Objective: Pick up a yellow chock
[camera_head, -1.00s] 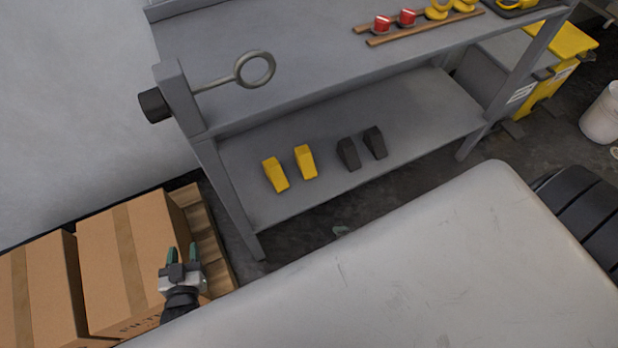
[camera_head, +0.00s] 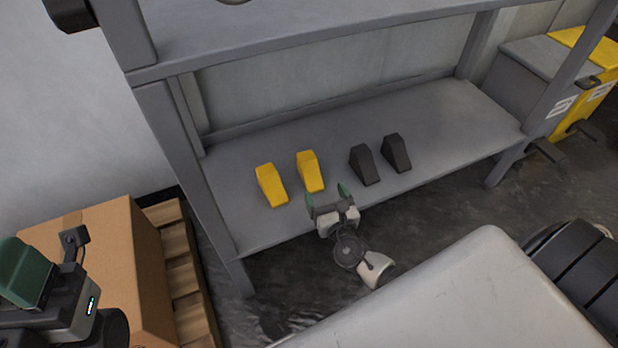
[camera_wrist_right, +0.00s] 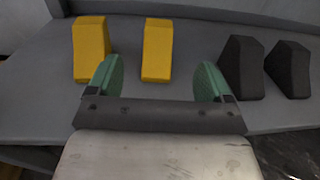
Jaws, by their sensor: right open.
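Two yellow chocks stand side by side on the grey lower shelf (camera_head: 440,125), a left one (camera_head: 271,186) and a right one (camera_head: 310,172). In the right wrist view, the left yellow chock (camera_wrist_right: 91,48) and the right yellow chock (camera_wrist_right: 157,50) stand ahead of the fingers. My right gripper (camera_head: 327,194) is open and empty at the shelf's front edge, just in front of the right yellow chock. In the right wrist view its green fingertips (camera_wrist_right: 158,78) are spread, with that chock between and beyond them. My left gripper (camera_head: 22,272) is at the lower left; its jaw opening is unclear.
Two black chocks (camera_head: 364,164) (camera_head: 397,152) stand right of the yellow ones. The upper shelf (camera_head: 300,22) overhangs, and a post (camera_head: 185,170) bounds the left. Cardboard boxes (camera_head: 130,250) stand on a pallet at left. A yellow-and-grey bin (camera_head: 575,100) is at right.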

